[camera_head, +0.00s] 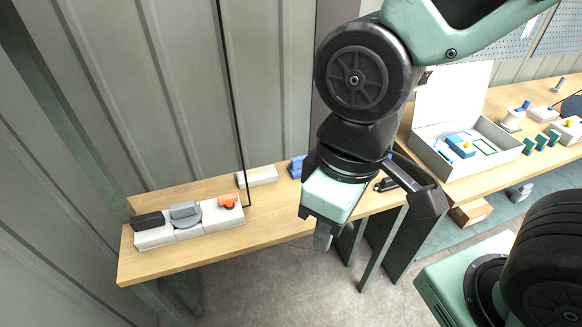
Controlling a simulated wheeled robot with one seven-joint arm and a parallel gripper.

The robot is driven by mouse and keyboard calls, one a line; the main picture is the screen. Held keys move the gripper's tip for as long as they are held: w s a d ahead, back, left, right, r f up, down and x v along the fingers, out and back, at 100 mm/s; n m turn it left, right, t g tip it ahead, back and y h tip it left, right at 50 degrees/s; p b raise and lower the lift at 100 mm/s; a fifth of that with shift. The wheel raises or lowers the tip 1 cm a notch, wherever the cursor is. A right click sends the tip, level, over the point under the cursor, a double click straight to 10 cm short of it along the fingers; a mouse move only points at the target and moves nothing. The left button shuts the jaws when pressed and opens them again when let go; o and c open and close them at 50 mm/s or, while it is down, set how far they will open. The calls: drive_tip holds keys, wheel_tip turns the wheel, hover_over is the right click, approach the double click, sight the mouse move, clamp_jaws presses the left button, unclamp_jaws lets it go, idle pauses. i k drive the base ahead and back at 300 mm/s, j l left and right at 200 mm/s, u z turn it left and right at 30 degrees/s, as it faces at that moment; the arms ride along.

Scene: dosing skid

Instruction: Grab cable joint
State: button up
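I cannot tell for certain which item is the cable joint. An orange piece (229,201) sits on a white block at the left end of the wooden bench, beside a grey rounded piece (185,211) and a black piece (149,220) on similar blocks. A small dark item (384,185) lies on the bench behind my gripper, partly hidden. My gripper (366,236) points down in front of the bench edge, to the right of the blocks. Its dark right finger is spread outward, and it looks open. Its green housing hides much of the space between the fingers.
A white box (258,176) and a partly hidden blue item (297,166) stand along the bench's back. An open white case (487,155) with blue parts stands on the right bench. A thin black pole (233,95) rises behind the orange piece. Bare bench lies between the blocks and my gripper.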

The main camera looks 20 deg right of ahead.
sight(387, 184)
drive_tip(key=z, duration=0.9)
drive_tip(key=i+j+z, duration=0.1)
drive_tip(key=j, duration=0.45)
drive_tip(key=i+j+z, duration=0.15)
drive_tip(key=j, duration=0.4)
drive_tip(key=j+z, duration=0.1)
drive_tip(key=j, duration=0.45)
drive_tip(key=i, duration=0.05)
